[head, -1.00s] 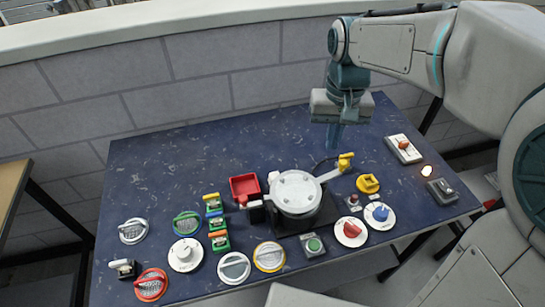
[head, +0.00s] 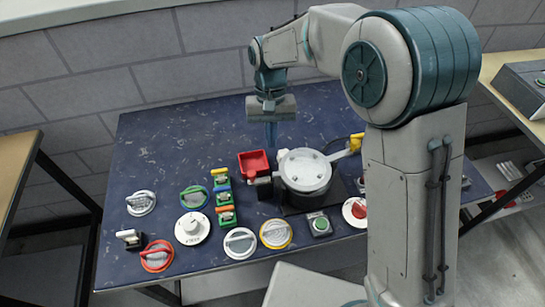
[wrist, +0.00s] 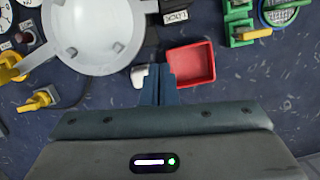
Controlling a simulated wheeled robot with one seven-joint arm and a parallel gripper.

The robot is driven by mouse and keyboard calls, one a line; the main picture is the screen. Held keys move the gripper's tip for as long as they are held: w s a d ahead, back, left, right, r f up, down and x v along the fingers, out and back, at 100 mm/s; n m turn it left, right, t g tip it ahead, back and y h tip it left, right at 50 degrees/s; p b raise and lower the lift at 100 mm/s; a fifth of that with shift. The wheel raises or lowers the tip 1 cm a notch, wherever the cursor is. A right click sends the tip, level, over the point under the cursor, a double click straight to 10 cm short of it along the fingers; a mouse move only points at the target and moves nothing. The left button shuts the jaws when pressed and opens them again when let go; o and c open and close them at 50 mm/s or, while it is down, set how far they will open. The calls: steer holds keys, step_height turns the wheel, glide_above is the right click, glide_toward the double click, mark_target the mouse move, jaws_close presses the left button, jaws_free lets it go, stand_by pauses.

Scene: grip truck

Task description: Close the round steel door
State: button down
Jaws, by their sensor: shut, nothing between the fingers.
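The round steel door (head: 305,170) is a pale grey disc with several small studs, face up above a dark base (head: 297,207) in the middle of the table. In the wrist view the door (wrist: 92,30) is at the upper left. An arm with a yellow handle (head: 356,142) extends from its right side. My gripper (head: 271,146) is shut and empty, pointing down behind the door and the red tray. In the wrist view its fingertips (wrist: 160,72) lie between the door and the tray, apart from the door. I cannot tell whether the door is fully seated.
The red tray (head: 253,163) sits left of the door. Several coloured latches (head: 223,196) and round knobs (head: 193,227) fill the front left. A green button box (head: 319,224) is in front of the door. The table (head: 165,150) is clear at the back left.

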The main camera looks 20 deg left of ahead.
mark_target(276, 174)
steer(key=s+f, duration=0.1)
steer(key=s+d+f, duration=0.1)
steer(key=s, duration=0.1)
steer(key=s+d, duration=0.1)
steer(key=shift+s+f+p, duration=0.2)
steer(key=shift+f+p, duration=0.1)
steer(key=shift+f, duration=0.1)
steer(key=shift+s+d+n+h, duration=0.15)
steer(key=shift+s+d+n, duration=0.3)
steer(key=shift+s, duration=0.2)
steer(key=shift+s+d+n+h, duration=0.15)
steer(key=shift+s+d+n, duration=0.15)
steer(key=shift+s+n, duration=0.3)
